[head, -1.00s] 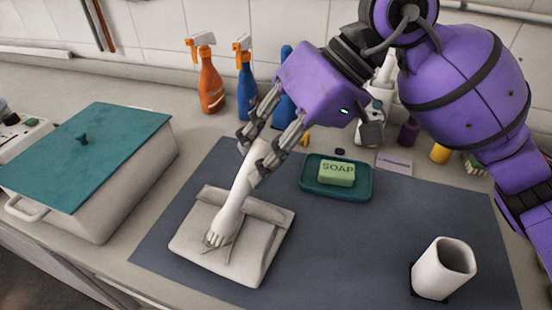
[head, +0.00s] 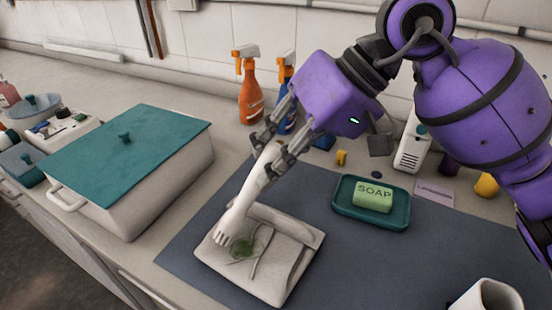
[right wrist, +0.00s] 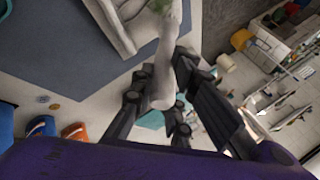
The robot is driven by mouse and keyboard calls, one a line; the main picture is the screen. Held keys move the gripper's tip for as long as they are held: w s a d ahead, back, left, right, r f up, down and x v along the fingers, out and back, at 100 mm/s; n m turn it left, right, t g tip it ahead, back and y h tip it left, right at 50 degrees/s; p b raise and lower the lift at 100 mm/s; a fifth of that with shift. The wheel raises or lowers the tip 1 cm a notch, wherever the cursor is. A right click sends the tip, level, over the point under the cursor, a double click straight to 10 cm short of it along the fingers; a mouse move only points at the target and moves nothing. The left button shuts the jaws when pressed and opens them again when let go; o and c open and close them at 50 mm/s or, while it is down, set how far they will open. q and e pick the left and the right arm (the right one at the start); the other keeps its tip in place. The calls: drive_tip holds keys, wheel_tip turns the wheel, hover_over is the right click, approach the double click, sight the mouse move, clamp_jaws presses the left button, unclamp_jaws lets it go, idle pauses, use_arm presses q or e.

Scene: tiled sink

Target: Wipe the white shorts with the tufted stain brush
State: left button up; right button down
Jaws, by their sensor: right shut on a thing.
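The white shorts (head: 285,262) lie folded on the dark mat, with a green stain (head: 240,246) near their left side. My right gripper (head: 264,158) is shut on the white handle of the tufted stain brush (head: 240,205). The brush slants down to the left, its head over the left edge of the shorts, beside the stain. Whether the bristles touch the cloth cannot be told. In the right wrist view, the brush handle (right wrist: 163,75) runs up from between the fingers, and part of the shorts (right wrist: 110,22) shows. My left gripper is out of view.
A teal-lidded white box (head: 130,150) stands left of the dark mat (head: 330,265). A teal dish (head: 345,211) with green soap (head: 373,196) sits right of the shorts. An orange spray bottle (head: 250,95) and others stand behind. A white cup (head: 485,296) is at front right.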

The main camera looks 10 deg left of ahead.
drive_tip(key=shift+r, duration=0.15)
drive_tip(key=shift+r+p, duration=1.25)
drive_tip(key=shift+r, duration=1.7)
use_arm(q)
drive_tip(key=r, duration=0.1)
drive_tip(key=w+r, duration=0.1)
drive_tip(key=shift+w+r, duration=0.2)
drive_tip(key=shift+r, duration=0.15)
use_arm(e)
drive_tip(key=shift+r+p, duration=0.45)
drive_tip(key=shift+r, duration=1.05)
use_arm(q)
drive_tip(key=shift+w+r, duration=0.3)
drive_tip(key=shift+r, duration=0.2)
